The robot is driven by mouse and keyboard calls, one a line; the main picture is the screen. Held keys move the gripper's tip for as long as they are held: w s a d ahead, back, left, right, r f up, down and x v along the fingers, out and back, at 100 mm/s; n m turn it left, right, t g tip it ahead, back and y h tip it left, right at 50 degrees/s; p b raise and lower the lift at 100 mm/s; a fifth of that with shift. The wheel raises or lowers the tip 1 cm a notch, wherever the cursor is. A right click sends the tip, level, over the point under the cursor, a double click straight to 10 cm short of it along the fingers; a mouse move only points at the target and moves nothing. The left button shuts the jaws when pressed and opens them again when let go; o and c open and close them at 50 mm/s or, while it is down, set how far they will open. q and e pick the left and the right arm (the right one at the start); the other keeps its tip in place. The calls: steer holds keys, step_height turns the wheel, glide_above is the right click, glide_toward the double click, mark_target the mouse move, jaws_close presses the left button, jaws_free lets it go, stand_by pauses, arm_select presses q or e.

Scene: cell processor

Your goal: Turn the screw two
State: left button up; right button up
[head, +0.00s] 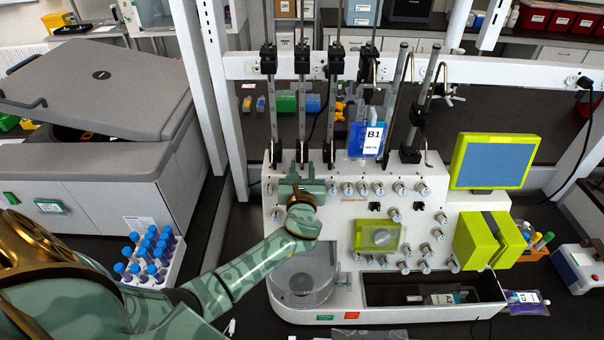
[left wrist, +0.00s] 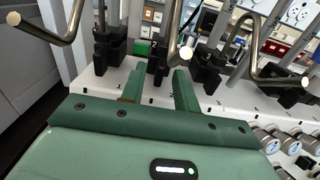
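The cell processor (head: 345,215) is a white machine with a row of black clamps on poles along its back edge. One black clamp (head: 302,152) is just beyond my left gripper (head: 302,172). A small "2" is printed near the clamps. I cannot tell which part is screw two. My right gripper is not in view.
A blue bag labelled B1 (head: 366,138) hangs at the back. A yellow-framed screen (head: 494,161) stands at right. A rack of blue-capped tubes (head: 148,262) and a grey centrifuge (head: 95,120) are at left.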

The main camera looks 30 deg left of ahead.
arm_select(q)
steer(key=b+v, duration=0.2)
steer(key=v, duration=1.4)
steer(key=shift+d, duration=0.2)
steer(key=shift+s+f, duration=0.1)
